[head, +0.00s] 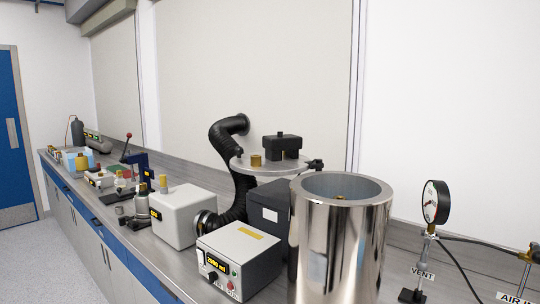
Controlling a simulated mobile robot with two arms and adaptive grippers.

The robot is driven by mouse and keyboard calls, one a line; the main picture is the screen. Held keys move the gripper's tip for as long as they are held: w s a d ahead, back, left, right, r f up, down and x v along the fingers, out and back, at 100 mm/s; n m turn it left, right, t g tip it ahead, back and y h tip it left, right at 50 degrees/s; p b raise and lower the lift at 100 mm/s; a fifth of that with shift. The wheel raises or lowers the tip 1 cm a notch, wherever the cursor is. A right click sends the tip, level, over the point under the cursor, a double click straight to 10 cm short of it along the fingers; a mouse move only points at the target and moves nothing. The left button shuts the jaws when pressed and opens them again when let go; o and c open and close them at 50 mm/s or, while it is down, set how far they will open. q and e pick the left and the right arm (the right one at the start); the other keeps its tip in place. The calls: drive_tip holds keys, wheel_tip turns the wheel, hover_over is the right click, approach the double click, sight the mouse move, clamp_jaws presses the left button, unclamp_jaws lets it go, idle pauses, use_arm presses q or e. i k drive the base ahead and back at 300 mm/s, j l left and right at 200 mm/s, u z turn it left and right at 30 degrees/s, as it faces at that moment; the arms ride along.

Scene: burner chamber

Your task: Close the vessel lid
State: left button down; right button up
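The vessel (338,245) is a tall, shiny metal cylinder standing upright on the bench at the right of centre. Its top is open, and a small brass-coloured part shows inside. The vessel lid (240,163) is a flat round metal plate, level and off to the left of the vessel's mouth. Neither of my grippers is in view.
A grey control box (238,262) and a dark box (268,208) stand close left of the vessel. A black hose (222,140) rises behind. A pressure gauge (436,202) and vent valve stand at right. The space above the vessel's mouth looks clear.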

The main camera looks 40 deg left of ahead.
sight(272, 162)
drive_tip(key=l+u, duration=0.15)
drive_tip(key=u, duration=0.35)
drive_tip(key=l+u, duration=0.25)
drive_tip(key=u, duration=0.2)
drive_tip(key=l+u, duration=0.2)
drive_tip(key=u, duration=0.3)
